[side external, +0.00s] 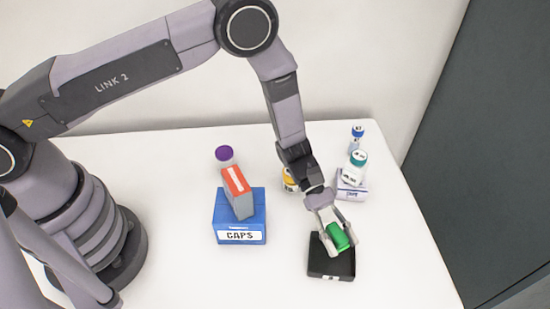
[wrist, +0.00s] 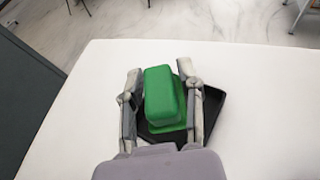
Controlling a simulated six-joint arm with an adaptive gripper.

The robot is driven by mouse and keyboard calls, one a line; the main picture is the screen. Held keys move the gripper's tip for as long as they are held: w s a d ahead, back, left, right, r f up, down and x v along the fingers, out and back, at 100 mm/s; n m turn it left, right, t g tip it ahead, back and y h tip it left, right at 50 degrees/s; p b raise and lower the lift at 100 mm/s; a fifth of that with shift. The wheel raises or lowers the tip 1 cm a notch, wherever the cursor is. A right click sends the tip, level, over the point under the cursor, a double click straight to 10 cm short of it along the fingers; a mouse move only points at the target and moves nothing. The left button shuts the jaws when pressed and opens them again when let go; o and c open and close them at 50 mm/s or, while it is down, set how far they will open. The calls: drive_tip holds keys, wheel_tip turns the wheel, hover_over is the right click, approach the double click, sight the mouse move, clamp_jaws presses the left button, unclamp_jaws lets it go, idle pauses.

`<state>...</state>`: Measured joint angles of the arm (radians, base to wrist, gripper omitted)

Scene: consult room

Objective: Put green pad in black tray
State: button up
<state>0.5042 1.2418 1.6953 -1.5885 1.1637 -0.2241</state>
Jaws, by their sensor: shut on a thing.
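The green pad (side external: 338,237) is between the fingers of my gripper (side external: 339,232), which is shut on it. The pad is over the black tray (side external: 331,264), at its back part in the side view. In the wrist view the green pad (wrist: 162,95) fills the space between my gripper's two fingers (wrist: 163,92). The black tray (wrist: 213,102) shows behind and below the pad there. Whether the pad touches the tray floor I cannot tell.
Behind are a purple-capped container (side external: 224,155) and a yellow bottle (side external: 288,180). A white box (side external: 351,188) bears a teal-capped bottle (side external: 356,167); a blue-capped vial (side external: 357,138) stands behind. The table front is clear.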

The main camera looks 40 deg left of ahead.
drive_tip(key=shift+f, duration=2.7)
drive_tip(key=shift+f, duration=0.2)
drive_tip(key=o, duration=0.6)
drive_tip(key=shift+o, duration=0.2)
